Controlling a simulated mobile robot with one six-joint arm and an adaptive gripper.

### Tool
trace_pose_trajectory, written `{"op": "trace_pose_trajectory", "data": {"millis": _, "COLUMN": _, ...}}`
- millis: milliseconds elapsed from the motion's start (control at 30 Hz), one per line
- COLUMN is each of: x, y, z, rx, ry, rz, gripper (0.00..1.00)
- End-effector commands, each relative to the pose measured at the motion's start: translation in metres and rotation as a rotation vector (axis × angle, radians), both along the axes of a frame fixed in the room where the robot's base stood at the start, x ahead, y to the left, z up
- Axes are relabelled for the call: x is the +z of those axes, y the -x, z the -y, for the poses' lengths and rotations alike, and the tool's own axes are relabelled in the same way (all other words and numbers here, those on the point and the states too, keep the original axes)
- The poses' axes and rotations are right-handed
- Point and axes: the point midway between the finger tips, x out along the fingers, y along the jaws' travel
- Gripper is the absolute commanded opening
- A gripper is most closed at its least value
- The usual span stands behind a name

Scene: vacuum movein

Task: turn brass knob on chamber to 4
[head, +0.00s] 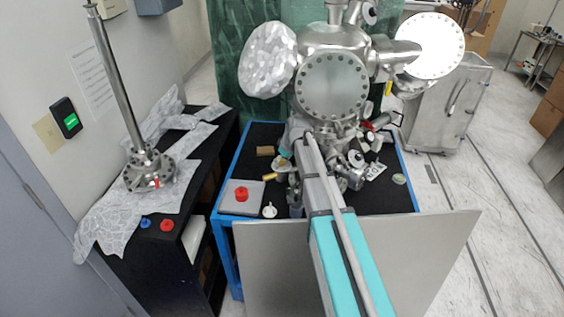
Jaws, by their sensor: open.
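The steel chamber (335,85) stands upright on a black-topped blue cart, with a large bolted round flange facing me. My arm reaches up from the bottom of the picture to the chamber's lower front. My gripper (293,185) is small and partly lost among metal parts below the chamber's left side. It is open, and I see nothing held in it. A small brass-coloured piece (269,177) shows just left of it, apparently apart from it. I cannot tell whether this piece is the knob. No number marks can be read, and my arm hides part of the chamber's lower front.
A foil-covered black bench (190,225) stands left. A grey panel (420,250) fronts the cart.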

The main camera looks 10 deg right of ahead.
Motion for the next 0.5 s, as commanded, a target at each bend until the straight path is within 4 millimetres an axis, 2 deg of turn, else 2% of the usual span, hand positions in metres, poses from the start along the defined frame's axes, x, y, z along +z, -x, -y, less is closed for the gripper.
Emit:
{"op": "trace_pose_trajectory", "data": {"millis": 267, "x": 0.0001, "y": -0.0001, "z": -0.0006, "rx": 0.001, "ry": 0.000, "rz": 0.000, "gripper": 0.80}}
{"op": "trace_pose_trajectory", "data": {"millis": 500, "x": 0.0000, "y": -0.0001, "z": -0.0009, "rx": 0.001, "ry": 0.000, "rz": 0.000, "gripper": 0.36}}
